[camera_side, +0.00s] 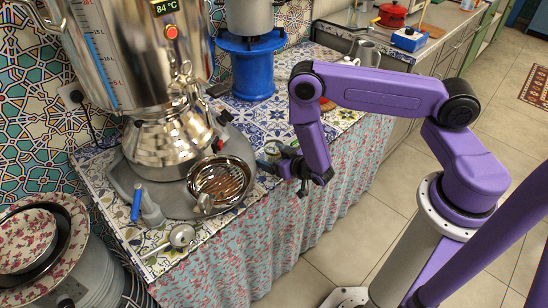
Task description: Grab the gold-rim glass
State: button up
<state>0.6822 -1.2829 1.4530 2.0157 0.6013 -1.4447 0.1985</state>
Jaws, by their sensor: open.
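My gripper (275,160) is at the end of the purple arm, over the front edge of the tiled counter, pointing left. Its dark jaws are small in this view and open. A small, pale shape with a yellowish edge (271,148) shows right at the jaws; it may be the gold-rim glass, but it is mostly hidden by the gripper. I cannot tell whether it stands between the jaws or just behind them, or whether they touch it.
A large steel samovar (165,100) stands left on a grey base, with a metal strainer bowl (221,184) between it and my gripper. A small metal strainer (181,236) lies in front. A blue stove (250,68) holding a pot stands behind. Patterned bowls (35,240) are at lower left.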

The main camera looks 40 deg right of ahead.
jog(key=shift+w, duration=0.15)
jog(key=c, duration=1.1)
jog(key=shift+r, duration=0.9)
jog(key=s+d+r, duration=0.1)
jog(key=s+r, duration=1)
jog(key=s, duration=0.3)
